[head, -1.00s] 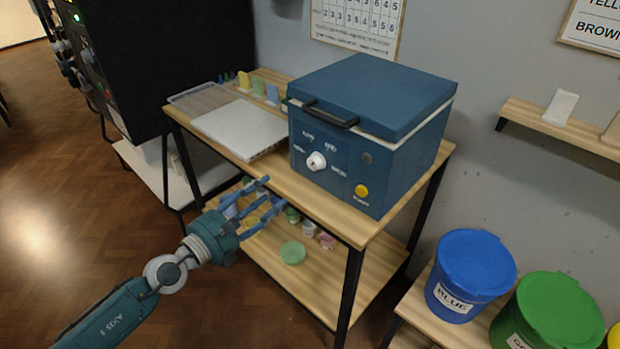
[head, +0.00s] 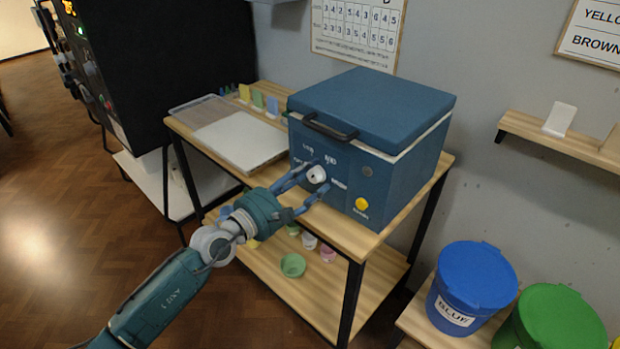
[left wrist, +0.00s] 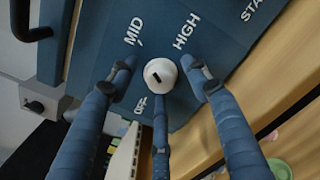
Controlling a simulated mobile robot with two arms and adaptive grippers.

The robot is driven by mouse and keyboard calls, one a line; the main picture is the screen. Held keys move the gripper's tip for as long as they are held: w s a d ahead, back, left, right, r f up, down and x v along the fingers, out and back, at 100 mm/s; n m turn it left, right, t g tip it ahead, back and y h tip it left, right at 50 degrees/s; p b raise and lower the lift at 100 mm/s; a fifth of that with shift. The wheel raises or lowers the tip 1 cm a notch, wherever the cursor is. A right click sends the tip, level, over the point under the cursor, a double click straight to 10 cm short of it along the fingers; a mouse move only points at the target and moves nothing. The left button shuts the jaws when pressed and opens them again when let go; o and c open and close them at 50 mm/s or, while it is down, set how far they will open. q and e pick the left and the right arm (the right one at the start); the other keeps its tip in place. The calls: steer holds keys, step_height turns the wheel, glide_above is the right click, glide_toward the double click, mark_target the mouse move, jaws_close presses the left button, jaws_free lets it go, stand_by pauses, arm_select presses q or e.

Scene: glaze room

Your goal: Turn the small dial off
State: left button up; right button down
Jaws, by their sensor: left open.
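The small dial is a round white knob (head: 317,174) on the front panel of a blue box (head: 378,165) with a lid and dark handle. In the left wrist view the knob (left wrist: 161,73) has a short black mark, with OFF, MID and HIGH printed around it. The mark lies on the knob's lower-left part; I cannot tell surely which word it indicates. My left gripper (head: 313,178) is open in front of the panel. In the left wrist view its fingers (left wrist: 158,80) are spread around the knob; contact is unclear. My right gripper is not in view.
A yellow button (head: 361,204) sits lower right on the panel. A pale flat slab (head: 240,140) lies left of the box on the wooden table (head: 350,236). Small cups and a green bowl (head: 293,265) are on the lower shelf. A blue bucket (head: 472,280) stands at right.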

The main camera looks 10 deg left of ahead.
arm_select(q)
steer(key=shift+d, duration=0.1)
steer(key=shift+w, duration=0.1)
steer(key=c, duration=1)
steer(key=shift+r, duration=0.1)
